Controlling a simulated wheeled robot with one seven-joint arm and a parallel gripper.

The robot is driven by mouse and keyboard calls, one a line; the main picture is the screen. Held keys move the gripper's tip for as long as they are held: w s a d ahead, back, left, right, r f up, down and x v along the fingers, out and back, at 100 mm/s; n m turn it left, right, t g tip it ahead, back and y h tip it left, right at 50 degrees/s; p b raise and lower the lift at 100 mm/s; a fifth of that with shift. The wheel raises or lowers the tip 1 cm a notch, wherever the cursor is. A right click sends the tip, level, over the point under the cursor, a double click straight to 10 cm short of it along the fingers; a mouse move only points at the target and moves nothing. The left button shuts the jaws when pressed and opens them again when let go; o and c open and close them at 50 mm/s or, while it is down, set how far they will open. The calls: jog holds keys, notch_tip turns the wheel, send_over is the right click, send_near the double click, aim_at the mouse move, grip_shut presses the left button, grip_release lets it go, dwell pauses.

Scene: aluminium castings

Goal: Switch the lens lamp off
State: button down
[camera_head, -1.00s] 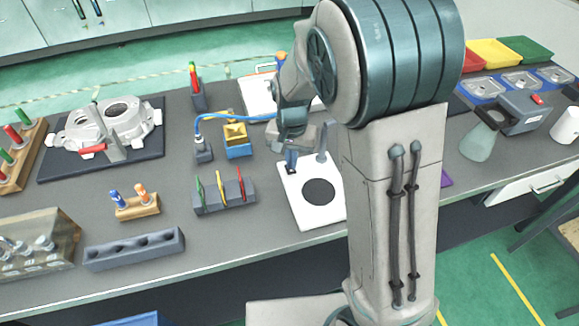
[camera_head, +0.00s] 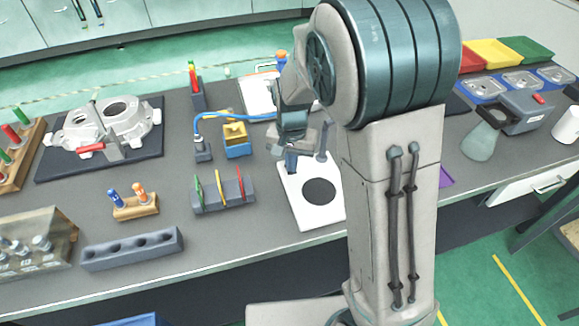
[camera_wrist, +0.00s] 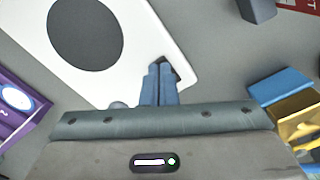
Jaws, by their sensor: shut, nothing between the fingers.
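The white base plate (camera_head: 304,212) with a black disc (camera_head: 319,191) lies on the bench, partly behind my arm; I take it for the lens lamp's base. A grey post (camera_head: 322,150) rises at its far side, and my arm hides what is above. The wrist view shows the plate (camera_wrist: 148,35) and its disc (camera_wrist: 85,30). A small dark part (camera_wrist: 177,68), perhaps the switch, sits near the plate's corner. My gripper (camera_wrist: 160,66) is shut and empty, its tips over or against this part; contact cannot be told. In the head view my gripper (camera_head: 291,167) points down there.
Left of the plate stand a grey rack (camera_head: 224,194) with coloured tools and a blue-and-yellow block (camera_head: 237,142). A blue cable runs behind them. A purple item (camera_wrist: 18,105) lies on the plate's other side. Bare bench lies in front of the rack.

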jog(key=shift+r+p, duration=2.8)
jog(key=shift+r, duration=0.7)
jog(key=s+d+r+n+t, duration=0.1)
jog(key=s+d+r, duration=0.3)
jog(key=s, duration=0.5)
jog(key=s+d+r+n+t, duration=0.2)
jog(key=s+d+r, duration=0.3)
jog(key=s, duration=0.4)
jog(key=shift+s+d+r+n, duration=0.15)
jog(key=shift+d+r+n, duration=0.1)
jog(key=shift+r+n, duration=0.4)
jog(key=shift+r, duration=0.15)
